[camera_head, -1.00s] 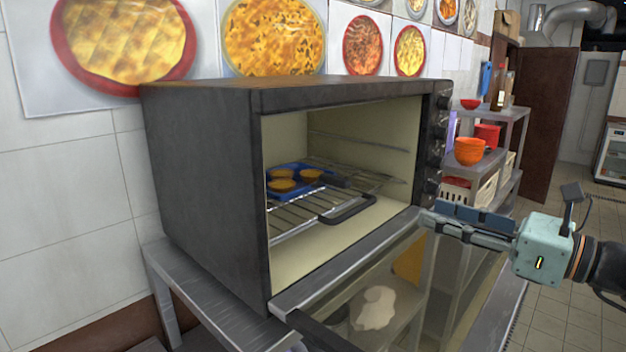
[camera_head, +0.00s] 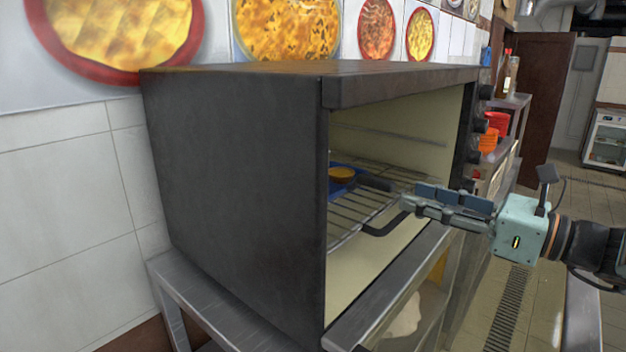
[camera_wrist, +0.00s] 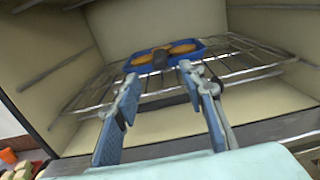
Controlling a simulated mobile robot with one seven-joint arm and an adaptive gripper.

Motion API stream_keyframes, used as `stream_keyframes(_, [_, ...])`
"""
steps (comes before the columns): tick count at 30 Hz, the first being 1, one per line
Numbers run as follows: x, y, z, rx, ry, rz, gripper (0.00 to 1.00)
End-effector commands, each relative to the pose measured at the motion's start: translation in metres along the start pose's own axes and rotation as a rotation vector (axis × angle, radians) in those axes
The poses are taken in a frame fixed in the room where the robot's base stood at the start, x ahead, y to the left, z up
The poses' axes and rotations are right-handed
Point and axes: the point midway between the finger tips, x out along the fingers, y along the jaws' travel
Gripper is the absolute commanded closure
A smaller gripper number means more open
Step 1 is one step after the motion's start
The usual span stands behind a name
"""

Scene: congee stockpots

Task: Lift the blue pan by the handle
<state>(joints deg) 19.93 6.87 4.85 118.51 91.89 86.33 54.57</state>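The blue pan (camera_head: 342,190) with round golden-brown pastries sits on the wire rack inside the open oven; the oven's side wall hides part of it. Its dark handle (camera_head: 376,183) points towards the oven opening. In the wrist view the blue pan (camera_wrist: 215,43) lies ahead at the top, with its handle (camera_wrist: 160,59) towards me. My gripper (camera_head: 410,196) is at the oven opening, just short of the handle. In the wrist view my gripper (camera_wrist: 160,80) is open and empty, its fingers either side of the line to the handle and apart from it.
The oven (camera_head: 235,180) stands on a metal table (camera_head: 215,305). The wire rack (camera_head: 350,215) has a dark front grip (camera_head: 385,228) below my gripper. The oven door (camera_head: 390,290) hangs open. A shelf with orange bowls (camera_head: 488,140) stands beyond the oven at the right.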

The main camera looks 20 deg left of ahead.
Motion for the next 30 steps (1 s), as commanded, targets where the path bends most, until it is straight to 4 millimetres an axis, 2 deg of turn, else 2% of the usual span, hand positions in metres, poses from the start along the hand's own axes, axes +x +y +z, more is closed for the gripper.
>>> stream_keyframes(5, [0.005,0.0,0.0,0.0,0.0,0.001,0.62])
stream_keyframes(12, [0.042,0.001,0.001,-0.001,0.0,0.003,0.62])
stream_keyframes(20, [0.064,0.0,0.001,0.001,0.0,0.002,0.62])
stream_keyframes(27, [0.1,0.0,0.0,0.001,0.0,0.002,0.62])
stream_keyframes(30, [0.107,0.0,-0.001,0.0,0.0,0.001,0.62])
